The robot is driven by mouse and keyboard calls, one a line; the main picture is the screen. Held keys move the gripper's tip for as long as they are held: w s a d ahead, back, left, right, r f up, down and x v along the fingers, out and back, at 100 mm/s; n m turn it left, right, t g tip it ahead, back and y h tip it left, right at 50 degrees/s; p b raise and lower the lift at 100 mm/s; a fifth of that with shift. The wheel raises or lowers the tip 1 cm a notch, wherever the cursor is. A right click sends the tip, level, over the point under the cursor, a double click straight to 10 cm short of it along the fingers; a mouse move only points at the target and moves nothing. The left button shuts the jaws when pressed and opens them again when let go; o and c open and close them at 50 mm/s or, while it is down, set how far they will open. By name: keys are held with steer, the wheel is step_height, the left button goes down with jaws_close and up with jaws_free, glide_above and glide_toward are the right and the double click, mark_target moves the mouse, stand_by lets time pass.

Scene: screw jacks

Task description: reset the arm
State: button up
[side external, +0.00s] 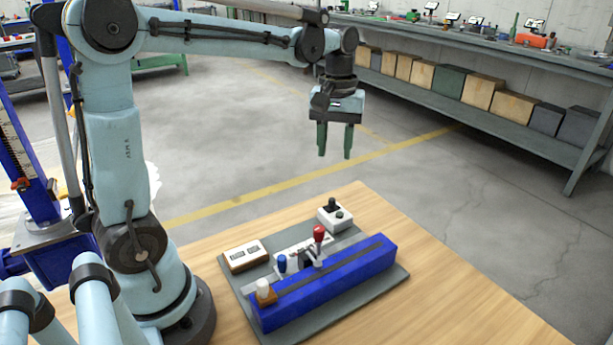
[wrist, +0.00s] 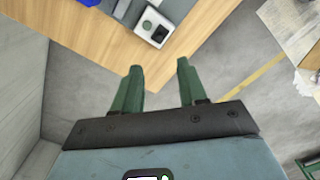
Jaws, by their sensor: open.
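My gripper (side external: 335,140) hangs in the air above and beyond the far edge of the table in the side view, its two green fingers pointing down. In the wrist view my gripper (wrist: 159,85) shows its fingers apart with nothing between them. Below it on the wooden table (side external: 440,280) is a grey base plate (side external: 330,322) with a long blue block (side external: 330,285), a red-topped lever (side external: 319,233), a blue knob (side external: 282,262) and a white knob (side external: 263,286). My gripper touches none of these.
A white box with a black knob (side external: 333,215) and a white two-switch panel (side external: 244,256) sit at the plate's back and left. The white box also shows in the wrist view (wrist: 153,27). A workbench (side external: 470,55) with boxes on its lower shelf stands behind. Air around my gripper is clear.

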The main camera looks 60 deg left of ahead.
steer(key=s+d+f+m+t, duration=0.3)
steer(key=s+d+m+t, duration=0.4)
steer(key=s+m, duration=0.2)
steer(key=shift+f, duration=0.25)
stand_by(1.0)
